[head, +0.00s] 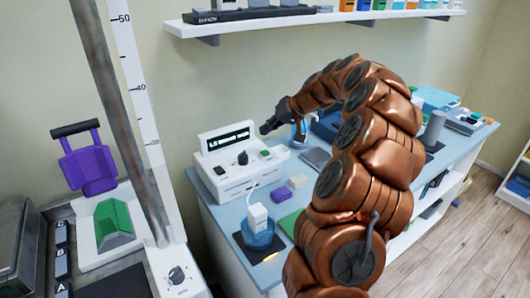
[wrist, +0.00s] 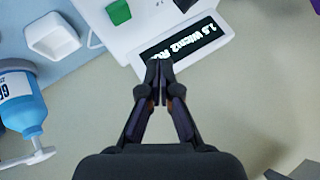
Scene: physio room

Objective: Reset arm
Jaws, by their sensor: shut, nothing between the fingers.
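My gripper (wrist: 159,84) is shut and empty in the wrist view, its fingertips together in front of the white device's dark display. In the head view my gripper (head: 266,128) hangs in the air at the end of my bronze arm, just right of the display of the white device (head: 222,185). The arm arches up from the lower right over the counter. In the wrist view the device (wrist: 112,32) shows a green block on it, and a blue pump bottle (wrist: 22,98) stands at the left.
The blue counter (head: 213,214) holds a purple block (head: 279,194), a green pad (head: 288,223), a grey pad (head: 316,158) and a grey cylinder (head: 433,130). A wall shelf (head: 330,19) runs above. Open floor (head: 449,246) lies at right.

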